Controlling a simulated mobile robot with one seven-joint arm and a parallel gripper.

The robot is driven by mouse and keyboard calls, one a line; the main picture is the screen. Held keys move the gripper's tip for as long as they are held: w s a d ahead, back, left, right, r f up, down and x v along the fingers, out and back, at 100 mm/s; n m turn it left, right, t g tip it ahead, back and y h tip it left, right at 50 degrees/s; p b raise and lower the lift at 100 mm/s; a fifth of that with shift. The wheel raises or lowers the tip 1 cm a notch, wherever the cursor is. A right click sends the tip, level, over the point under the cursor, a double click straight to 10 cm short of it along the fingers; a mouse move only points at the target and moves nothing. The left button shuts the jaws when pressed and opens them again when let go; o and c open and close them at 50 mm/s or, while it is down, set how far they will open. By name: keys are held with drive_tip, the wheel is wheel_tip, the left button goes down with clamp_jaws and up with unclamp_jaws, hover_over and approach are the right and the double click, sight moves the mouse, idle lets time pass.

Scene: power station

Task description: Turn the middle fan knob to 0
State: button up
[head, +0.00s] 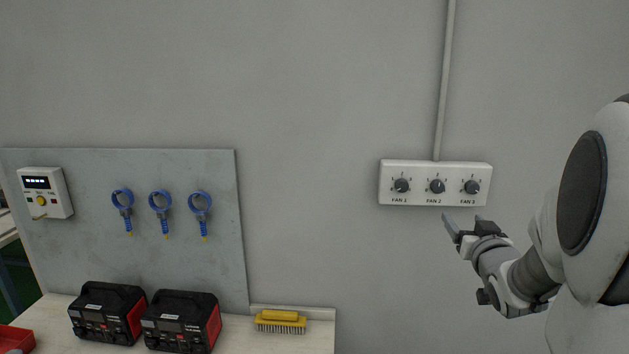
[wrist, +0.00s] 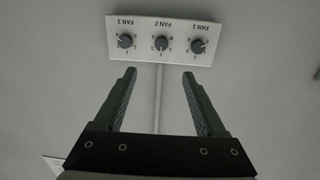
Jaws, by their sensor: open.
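The white fan panel (head: 436,199) is on the grey wall at right, with three dark knobs labelled FAN 1, FAN 2 and FAN 3. The middle knob (head: 436,186) is FAN 2. In the wrist view the panel (wrist: 180,52) shows upside down at the top, with the middle knob (wrist: 162,44) between the other two. My gripper (head: 460,221) is just below and in front of the panel. In the wrist view my gripper (wrist: 159,75) is open and empty, its fingertips apart from the panel. The middle knob lies roughly in line with the gap. Its exact setting is too small to read.
FAN 1 knob (head: 401,186) and FAN 3 knob (head: 471,187) sit close on either side. A conduit (head: 445,80) runs up from the panel. A bench (head: 320,335) at lower left holds two black-red devices (head: 181,322) and a yellow brush (head: 281,322). Wall around the panel is bare.

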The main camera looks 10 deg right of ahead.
sight(439, 189)
drive_tip(key=shift+n+t+y, duration=0.3)
drive_tip(key=shift+n+t, duration=0.1)
drive_tip(key=p+x, duration=0.1)
drive_tip(key=x, duration=0.5)
drive_tip(key=p+x, duration=0.1)
drive_tip(key=x, duration=0.5)
drive_tip(key=f+p+x, duration=0.1)
drive_tip(key=p+x, duration=0.1)
drive_tip(key=x, duration=0.4)
drive_tip(key=shift+w+d, duration=0.3)
drive_tip(key=shift+d, duration=0.1)
drive_tip(key=shift+c, duration=0.2)
clamp_jaws()
